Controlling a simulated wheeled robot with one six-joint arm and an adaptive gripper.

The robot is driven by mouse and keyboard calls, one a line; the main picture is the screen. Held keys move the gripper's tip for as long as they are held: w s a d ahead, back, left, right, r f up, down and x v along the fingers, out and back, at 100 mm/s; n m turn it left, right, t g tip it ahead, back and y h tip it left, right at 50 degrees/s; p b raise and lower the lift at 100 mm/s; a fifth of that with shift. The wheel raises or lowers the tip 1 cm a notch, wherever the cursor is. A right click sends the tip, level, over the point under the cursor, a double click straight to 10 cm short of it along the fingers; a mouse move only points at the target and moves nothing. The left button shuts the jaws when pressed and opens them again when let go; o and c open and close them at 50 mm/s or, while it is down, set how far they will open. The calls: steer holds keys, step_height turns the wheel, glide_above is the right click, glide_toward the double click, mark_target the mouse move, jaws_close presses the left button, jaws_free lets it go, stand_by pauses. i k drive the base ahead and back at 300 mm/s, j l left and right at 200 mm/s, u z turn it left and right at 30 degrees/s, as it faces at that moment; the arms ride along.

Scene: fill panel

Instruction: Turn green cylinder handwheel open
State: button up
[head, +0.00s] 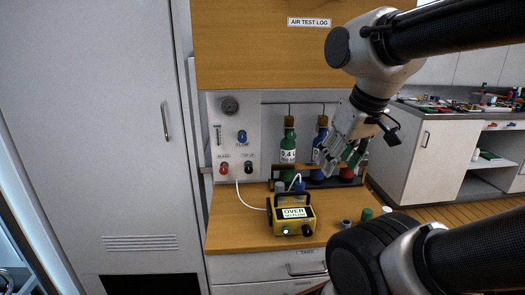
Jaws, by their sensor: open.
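The green cylinder (288,146) stands upright at the back of the bench, with a white label on its front. Its handwheel (289,121) is the small part at its top, under a thin pipe. My gripper (342,160) is open and empty, to the right of the green cylinder and apart from it. It is lower than the handwheel and in front of the cylinders at the right. The blue cylinder (321,134) is partly hidden by my gripper. How far the handwheel is turned is too small to tell.
The panel (228,104) at left carries a gauge and red, blue and black knobs. A yellow meter (292,214) with a white hose stands on the wooden bench (235,228). Small caps (366,214) lie at the bench's right. A dark rail (345,182) crosses before the cylinders.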

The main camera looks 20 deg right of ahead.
mark_target(291, 136)
steer(key=i+j, duration=0.1)
steer(key=j, duration=0.65)
steer(key=i+j+z, duration=0.15)
steer(key=j, duration=0.65)
steer(key=k+l, duration=0.05)
